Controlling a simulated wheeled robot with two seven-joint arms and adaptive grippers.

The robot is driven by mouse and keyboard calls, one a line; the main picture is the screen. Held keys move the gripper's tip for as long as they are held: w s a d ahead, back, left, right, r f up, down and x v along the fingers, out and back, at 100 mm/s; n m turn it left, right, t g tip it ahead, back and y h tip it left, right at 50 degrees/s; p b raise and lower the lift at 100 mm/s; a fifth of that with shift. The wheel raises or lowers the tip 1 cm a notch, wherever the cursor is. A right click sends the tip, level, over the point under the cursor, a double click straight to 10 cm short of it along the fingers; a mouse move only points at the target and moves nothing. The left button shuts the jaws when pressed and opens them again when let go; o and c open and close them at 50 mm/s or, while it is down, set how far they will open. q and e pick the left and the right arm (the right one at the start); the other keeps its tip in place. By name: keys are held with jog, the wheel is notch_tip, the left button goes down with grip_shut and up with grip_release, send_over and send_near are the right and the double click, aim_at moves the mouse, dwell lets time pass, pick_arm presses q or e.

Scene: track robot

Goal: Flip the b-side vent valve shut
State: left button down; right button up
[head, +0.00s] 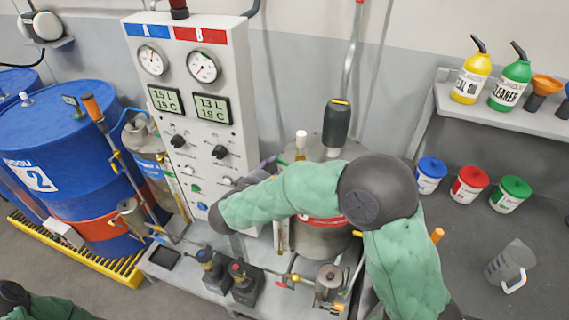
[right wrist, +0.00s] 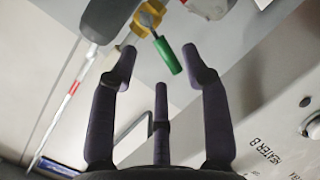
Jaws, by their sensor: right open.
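In the right wrist view a small valve has a green lever handle (right wrist: 167,55) on a yellow body (right wrist: 148,17). I take it for the b-side vent valve, but no label on it is readable. My right gripper (right wrist: 157,78) is open and empty. The green handle lies beyond its fingertips, roughly between them, with no clear contact. In the head view my right gripper (head: 268,168) is at the right edge of the A/B control panel (head: 236,108), mostly hidden by my own forearm. The valve is not distinguishable there. My left gripper is out of view.
The panel's "HEATER B" label (right wrist: 265,157) is close beside the right fingers. A steel tank (head: 320,238) stands behind my right arm. Blue drums (head: 62,135) are at left. A shelf (head: 500,118) with bottles is at right. Two small pumps (head: 242,280) sit below.

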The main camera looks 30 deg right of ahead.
aim_at(285, 164)
jog(key=shift+x, duration=2.55)
grip_shut()
